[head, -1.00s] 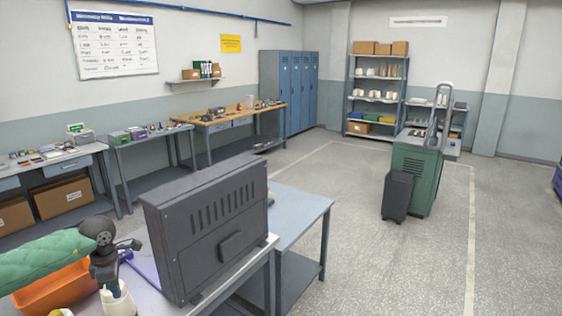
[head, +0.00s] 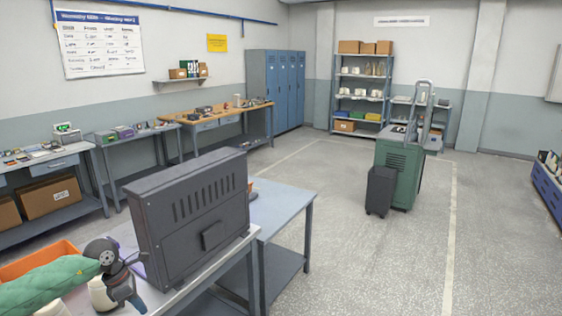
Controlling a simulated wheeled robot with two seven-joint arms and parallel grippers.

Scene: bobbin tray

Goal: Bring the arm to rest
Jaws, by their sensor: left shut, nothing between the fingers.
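My left gripper (head: 130,288) is at the bottom left of the head view, at the end of my arm in a green quilted sleeve. It is shut and empty, with its fingers pointing downward over the near workbench. An orange bin (head: 38,259) is on that bench behind the sleeve, which hides much of it. A white rounded object (head: 99,294) is just left of the gripper, partly hidden; I cannot tell what it is. No bobbin tray can be made out. My right gripper is not in view.
A dark monitor-like panel (head: 197,212) stands on the bench just right of my left gripper. A blue-grey table (head: 283,203) adjoins the bench. A green cart (head: 399,170) and a dark bin (head: 381,190) stand on the floor. The floor at the right is largely clear.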

